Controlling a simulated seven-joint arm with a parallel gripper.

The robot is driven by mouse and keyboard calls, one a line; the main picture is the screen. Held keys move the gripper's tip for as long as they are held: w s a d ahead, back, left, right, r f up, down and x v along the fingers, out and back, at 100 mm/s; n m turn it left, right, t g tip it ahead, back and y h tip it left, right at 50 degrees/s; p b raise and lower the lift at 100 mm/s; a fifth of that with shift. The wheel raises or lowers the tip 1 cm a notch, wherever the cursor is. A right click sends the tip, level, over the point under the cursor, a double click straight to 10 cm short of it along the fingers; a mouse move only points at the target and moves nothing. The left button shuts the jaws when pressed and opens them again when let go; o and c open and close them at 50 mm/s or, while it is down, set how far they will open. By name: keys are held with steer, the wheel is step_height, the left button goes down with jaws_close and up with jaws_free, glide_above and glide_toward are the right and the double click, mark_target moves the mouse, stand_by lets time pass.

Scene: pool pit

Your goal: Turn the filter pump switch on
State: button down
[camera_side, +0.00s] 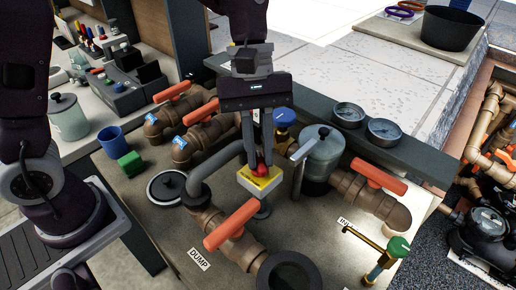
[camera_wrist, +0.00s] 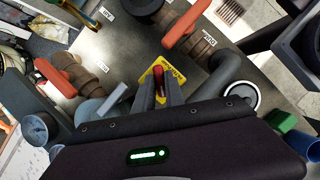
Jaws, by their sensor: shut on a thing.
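The filter pump switch is a red knob (camera_side: 261,170) on a yellow plate (camera_side: 262,184) atop a pale box, in the middle of the side view. The yellow plate also shows in the wrist view (camera_wrist: 172,70), with the red knob (camera_wrist: 158,80) at its centre. My gripper (camera_side: 260,165) points down from above, and its fingers are shut on the red knob. In the wrist view my gripper (camera_wrist: 161,98) reaches the knob, and the fingers hide part of it. The knob's exact turn angle is hard to tell.
Brown pipes with orange valve handles surround the switch, one by the DUMP label (camera_side: 199,259) and another at right (camera_side: 379,176). A grey pipe (camera_side: 215,170) bends close on the left. A lidded grey canister (camera_side: 321,150) stands close on the right. Two gauges (camera_side: 384,131) sit behind.

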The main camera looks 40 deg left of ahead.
steer(key=m+y, duration=0.1)
steer(key=m, duration=0.1)
steer(key=m+g, duration=0.1)
steer(key=m, duration=0.2)
steer(key=shift+f+m+g+y, duration=0.2)
steer(key=shift+m+g+y, duration=0.1)
steer(key=shift+y, duration=0.1)
steer(key=m+y, duration=0.1)
steer(key=m, duration=0.1)
steer(key=m+y, duration=0.1)
steer(key=m, duration=0.2)
steer(key=shift+d, duration=0.2)
steer(key=shift+m, duration=0.3)
steer(key=c, duration=1.4)
jaws_free()
